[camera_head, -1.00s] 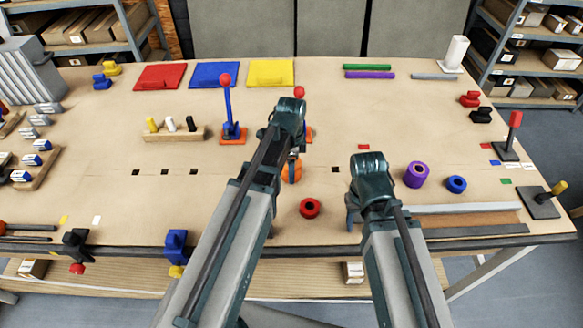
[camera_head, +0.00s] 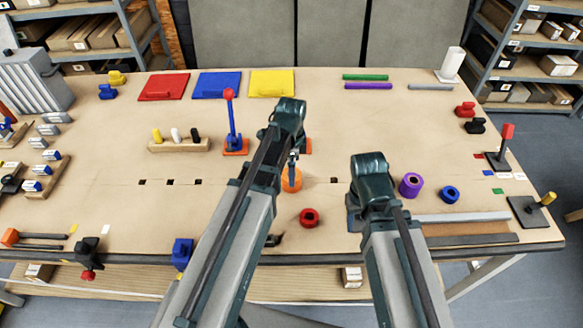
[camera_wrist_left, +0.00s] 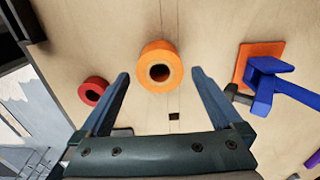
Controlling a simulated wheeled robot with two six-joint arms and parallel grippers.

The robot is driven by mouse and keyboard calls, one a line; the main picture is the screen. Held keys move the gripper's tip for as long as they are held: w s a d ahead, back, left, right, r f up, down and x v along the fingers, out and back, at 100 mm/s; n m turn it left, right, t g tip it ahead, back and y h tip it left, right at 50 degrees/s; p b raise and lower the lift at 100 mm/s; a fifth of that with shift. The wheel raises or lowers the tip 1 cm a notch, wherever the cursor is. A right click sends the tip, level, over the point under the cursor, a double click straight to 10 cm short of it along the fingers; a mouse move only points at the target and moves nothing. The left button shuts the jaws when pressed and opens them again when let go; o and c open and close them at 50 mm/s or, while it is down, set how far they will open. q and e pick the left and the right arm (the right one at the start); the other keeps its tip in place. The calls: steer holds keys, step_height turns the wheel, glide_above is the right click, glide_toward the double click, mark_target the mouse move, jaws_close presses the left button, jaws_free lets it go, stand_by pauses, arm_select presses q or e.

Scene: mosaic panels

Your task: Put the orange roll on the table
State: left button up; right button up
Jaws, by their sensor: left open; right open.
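The orange roll (camera_head: 291,184) rests on the table (camera_head: 110,220), partly hidden behind my left arm in the head view. The left wrist view shows the roll (camera_wrist_left: 160,48) with its hole facing the camera, between the lines of the two fingers and slightly beyond their tips. My left gripper (camera_head: 293,157) is open and empty, pointing down close to the roll; I cannot tell the exact height gap. My right gripper (camera_head: 352,218) is open, low over the table to the right, its fingers mostly hidden by its own wrist.
A red roll (camera_head: 309,226) lies just in front of the orange one. A purple roll (camera_head: 418,187) and a blue roll (camera_head: 458,194) stand at the right. A blue lever on an orange base (camera_head: 236,152) stands left of my left gripper. Open table lies at the centre-left.

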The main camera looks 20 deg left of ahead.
arm_select(q)
step_height(320, 180, up, 7)
steer(key=p, duration=0.6)
steer(key=s+d+n+y, duration=0.1)
steer(key=s+d+n, duration=0.9)
steer(key=s, duration=0.3)
steer(key=shift+s+d+n, duration=0.15)
steer(key=shift+s+n, duration=0.25)
steer(key=shift+n, duration=0.2)
arm_select(e)
step_height(320, 180, up, 7)
